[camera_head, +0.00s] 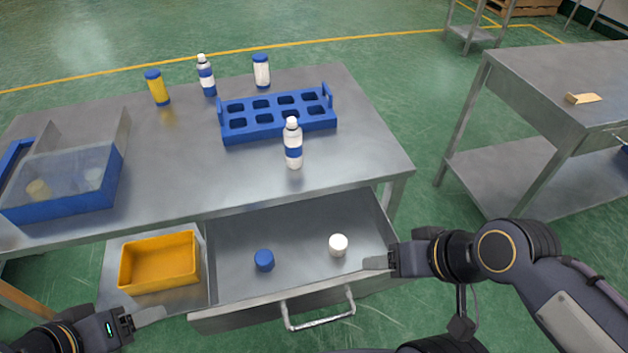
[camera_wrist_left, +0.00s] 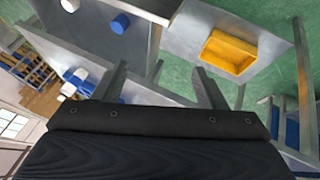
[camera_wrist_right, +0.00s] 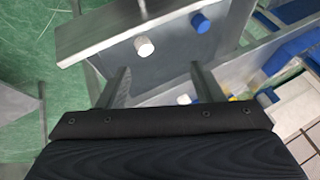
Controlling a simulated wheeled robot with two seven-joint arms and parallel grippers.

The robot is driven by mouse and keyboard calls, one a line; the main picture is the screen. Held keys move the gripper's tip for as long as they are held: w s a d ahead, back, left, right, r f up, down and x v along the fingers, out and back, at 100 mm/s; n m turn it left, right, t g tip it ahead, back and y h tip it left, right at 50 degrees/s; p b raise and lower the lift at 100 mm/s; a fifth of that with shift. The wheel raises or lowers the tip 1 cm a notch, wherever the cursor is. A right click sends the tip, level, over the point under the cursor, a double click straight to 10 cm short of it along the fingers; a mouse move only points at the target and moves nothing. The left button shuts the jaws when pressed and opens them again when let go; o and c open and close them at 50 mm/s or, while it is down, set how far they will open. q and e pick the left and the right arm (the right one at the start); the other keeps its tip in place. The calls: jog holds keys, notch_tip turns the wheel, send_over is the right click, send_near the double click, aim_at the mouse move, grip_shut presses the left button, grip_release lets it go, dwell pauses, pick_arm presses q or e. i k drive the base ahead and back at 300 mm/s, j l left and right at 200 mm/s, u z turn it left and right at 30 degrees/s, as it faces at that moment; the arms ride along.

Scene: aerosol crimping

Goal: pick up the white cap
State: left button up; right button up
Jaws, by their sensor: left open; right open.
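The white cap (camera_head: 338,245) lies in the open drawer (camera_head: 300,225), toward its right side. It also shows in the right wrist view (camera_wrist_right: 145,46) and in the left wrist view (camera_wrist_left: 70,5), at the top edge. A blue cap (camera_head: 264,260) lies to its left in the same drawer. My right gripper (camera_head: 376,262) is open and empty at the drawer's right edge, to the right of the white cap and apart from it. My left gripper (camera_head: 150,316) is open and empty at the lower left, below the yellow bin (camera_head: 160,262).
The metal table (camera_head: 190,160) carries a blue rack (camera_head: 277,128), a white bottle (camera_head: 293,150) in front of it, several containers behind and a blue-edged box (camera_head: 70,195) at left. The drawer handle (camera_head: 318,318) sticks out in front. Another table (camera_head: 560,85) stands at right.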

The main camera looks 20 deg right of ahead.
aim_at(338, 245)
jog(key=l+u, duration=0.1)
jog(key=l, duration=1.9)
jog(key=u, duration=0.45)
jog(key=l+u, duration=0.1)
jog(key=u, duration=0.75)
jog(key=l+u, duration=0.1)
jog(key=u, duration=0.3)
jog(key=k+u, duration=0.1)
jog(key=u, duration=0.35)
